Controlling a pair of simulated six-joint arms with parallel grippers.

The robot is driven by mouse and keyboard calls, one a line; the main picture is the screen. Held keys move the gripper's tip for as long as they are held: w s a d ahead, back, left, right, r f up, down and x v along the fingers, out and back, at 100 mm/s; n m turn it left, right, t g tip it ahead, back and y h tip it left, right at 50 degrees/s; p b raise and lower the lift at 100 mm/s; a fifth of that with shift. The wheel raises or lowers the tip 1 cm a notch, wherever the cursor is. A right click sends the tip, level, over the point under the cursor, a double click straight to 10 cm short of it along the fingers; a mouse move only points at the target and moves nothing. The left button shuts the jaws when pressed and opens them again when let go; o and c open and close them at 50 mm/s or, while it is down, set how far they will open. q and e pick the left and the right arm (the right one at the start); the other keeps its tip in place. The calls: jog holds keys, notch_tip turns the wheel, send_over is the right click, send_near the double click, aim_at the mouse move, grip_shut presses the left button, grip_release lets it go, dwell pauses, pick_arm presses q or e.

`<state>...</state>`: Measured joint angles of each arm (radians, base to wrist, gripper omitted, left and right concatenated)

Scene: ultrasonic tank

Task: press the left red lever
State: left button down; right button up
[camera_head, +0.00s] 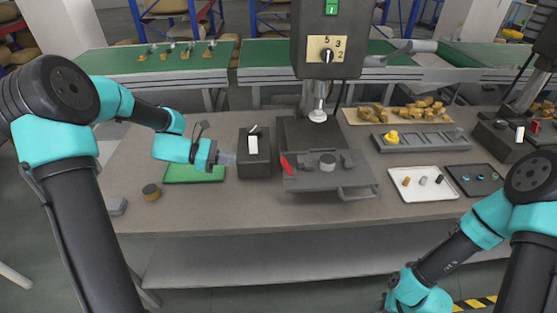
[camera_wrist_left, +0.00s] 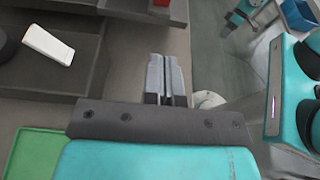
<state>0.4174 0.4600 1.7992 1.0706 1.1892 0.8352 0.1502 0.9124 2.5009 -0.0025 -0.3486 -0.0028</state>
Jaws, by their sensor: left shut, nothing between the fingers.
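A red lever (camera_head: 287,165) stands tilted at the left edge of the grey machine table (camera_head: 325,180) in the head view. A red piece (camera_wrist_left: 161,3), likely the same lever, is cut off by the top edge of the left wrist view. My left gripper (camera_head: 231,158) is shut and empty, left of the dark box, with that box between it and the lever. Its closed fingers also show in the left wrist view (camera_wrist_left: 165,65), apart from the red piece. My right arm comes in at the lower right; its gripper is out of view.
A dark box (camera_head: 255,163) with a white switch (camera_head: 253,145) stands left of the machine. A green tray (camera_head: 190,175) lies under my left gripper. Another red part (camera_head: 535,127) is on a dark unit at the far right.

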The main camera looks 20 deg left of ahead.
dwell(0.3)
pick_arm(q)
send_near(287, 166)
notch_tip(287, 166, down, 3)
jog(key=w, duration=0.2)
jog(key=d, duration=0.1)
jog(key=d+r, duration=0.1)
jog(key=w+d, duration=0.1)
jog(key=d, duration=0.1)
jog(key=shift+w+r, duration=0.1)
jog(key=shift+r, duration=0.1)
